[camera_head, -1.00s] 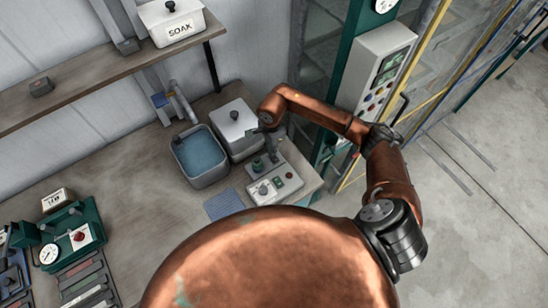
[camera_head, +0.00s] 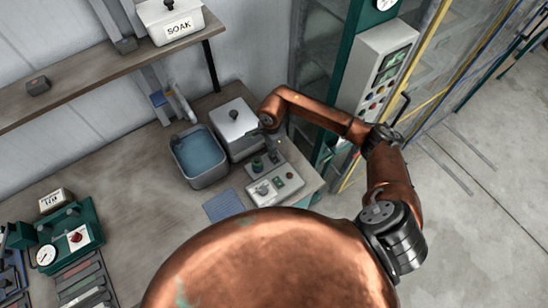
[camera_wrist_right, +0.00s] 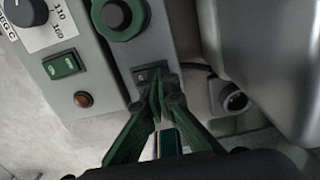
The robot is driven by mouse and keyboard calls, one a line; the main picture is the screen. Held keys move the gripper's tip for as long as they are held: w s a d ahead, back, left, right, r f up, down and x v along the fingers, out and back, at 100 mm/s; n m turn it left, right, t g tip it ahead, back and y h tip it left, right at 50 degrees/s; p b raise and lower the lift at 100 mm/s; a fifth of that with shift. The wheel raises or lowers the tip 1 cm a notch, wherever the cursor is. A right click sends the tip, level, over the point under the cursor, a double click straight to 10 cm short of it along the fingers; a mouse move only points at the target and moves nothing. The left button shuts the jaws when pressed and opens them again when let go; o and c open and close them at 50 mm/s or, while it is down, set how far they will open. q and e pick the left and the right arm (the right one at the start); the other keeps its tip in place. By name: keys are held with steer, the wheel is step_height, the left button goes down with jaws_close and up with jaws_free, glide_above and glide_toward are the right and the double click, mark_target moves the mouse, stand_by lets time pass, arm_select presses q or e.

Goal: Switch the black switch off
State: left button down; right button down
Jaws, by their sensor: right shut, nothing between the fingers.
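The black switch (camera_wrist_right: 141,75) is a small rocker on the grey housing below a green knob (camera_wrist_right: 120,17) in the right wrist view. My right gripper (camera_wrist_right: 157,92) has green fingers brought together, with nothing between them. Its tips are just beside the switch and overlap its lower right edge in the picture; I cannot tell whether they touch it. In the head view the switch is too small to make out on the control unit (camera_head: 290,193), and the end of my right arm is above the unit's back. My left gripper is not in view.
A green rocker (camera_wrist_right: 63,64) and a red lamp (camera_wrist_right: 82,99) sit on the neighbouring panel. A grey lidded box (camera_head: 235,125) and a basin of blue liquid (camera_head: 200,154) stand close by. A wall-mounted control cabinet (camera_head: 372,75) is to the right.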

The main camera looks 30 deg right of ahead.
steer(key=shift+r+p, duration=1)
steer(key=shift+r, duration=1.35)
steer(key=shift+r+p, duration=0.35)
steer(key=shift+r, duration=0.85)
